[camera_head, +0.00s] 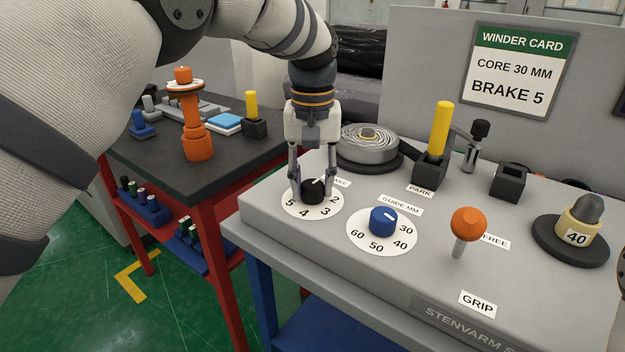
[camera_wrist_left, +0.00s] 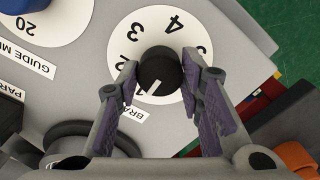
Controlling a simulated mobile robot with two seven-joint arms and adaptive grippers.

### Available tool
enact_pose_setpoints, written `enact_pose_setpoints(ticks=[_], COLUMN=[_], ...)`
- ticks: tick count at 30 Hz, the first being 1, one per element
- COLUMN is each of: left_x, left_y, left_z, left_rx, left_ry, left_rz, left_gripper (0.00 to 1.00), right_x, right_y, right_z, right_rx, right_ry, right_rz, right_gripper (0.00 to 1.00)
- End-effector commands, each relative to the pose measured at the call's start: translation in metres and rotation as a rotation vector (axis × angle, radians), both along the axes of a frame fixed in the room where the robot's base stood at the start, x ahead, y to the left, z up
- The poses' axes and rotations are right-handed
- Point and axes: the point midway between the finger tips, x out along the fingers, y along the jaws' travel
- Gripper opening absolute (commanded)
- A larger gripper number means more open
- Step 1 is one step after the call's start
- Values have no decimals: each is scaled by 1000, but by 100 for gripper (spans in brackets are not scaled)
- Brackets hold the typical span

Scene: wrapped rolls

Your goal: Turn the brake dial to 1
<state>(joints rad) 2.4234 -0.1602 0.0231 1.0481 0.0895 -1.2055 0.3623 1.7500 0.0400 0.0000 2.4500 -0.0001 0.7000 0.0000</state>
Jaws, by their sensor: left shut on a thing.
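The brake dial is a black knob (camera_head: 313,191) with a white pointer line, on a white disc (camera_head: 293,212) numbered up to 5. My left gripper (camera_head: 312,192) points down over it, its fingers shut on the knob's two sides. In the left wrist view the knob (camera_wrist_left: 158,70) sits between the purple-padded fingers (camera_wrist_left: 165,88). Its pointer aims to the lower left there, past the 2, on the side of the partly hidden "BRAKE" label (camera_wrist_left: 134,112). A finger covers part of the scale, so I cannot read the exact number pointed at.
A blue guide dial (camera_head: 383,220) stands close to the right of the brake dial. An orange-knobbed lever (camera_head: 467,225), a yellow handle (camera_head: 440,130) and a grey roll (camera_head: 368,144) are on the same console. A card (camera_head: 513,70) reads BRAKE 5. A dark-topped bench (camera_head: 230,165) stands left.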

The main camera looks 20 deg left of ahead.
Motion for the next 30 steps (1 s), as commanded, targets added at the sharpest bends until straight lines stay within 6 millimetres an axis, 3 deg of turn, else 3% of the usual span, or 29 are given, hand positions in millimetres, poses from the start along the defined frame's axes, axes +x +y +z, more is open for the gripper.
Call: enact_pose_setpoints(ticks=[2, 3, 5, 6, 16, 24, 30], left_x=[-1, -1, -1, -1, 0, 1, 1], left_y=[0, 0, 0, 0, 0, 0, 0], left_z=[-3, -3, -3, -2, 6, 75, 111], left_rx=[-1, -1, -1, -1, -1, -1, -1], left_ry=[6, 7, 6, 6, 0, -2, 2], left_rz=[3, 3, 2, 2, 1, 0, 1], left_gripper=[6, 39, 52, 54, 54, 54, 54], right_x=[0, 0, 0, 0, 0, 0, 0], right_y=[0, 0, 0, 0, 0, 0, 0], right_z=[0, 0, 0, 0, 0, 0, 0], right_rx=[0, 0, 0, 0, 0, 0, 0], right_ry=[2, 2, 2, 2, 1, 0, 0], right_rz=[0, 0, 0, 0, 0, 0, 0], right_gripper=[40, 40, 40, 40, 40, 40, 40])
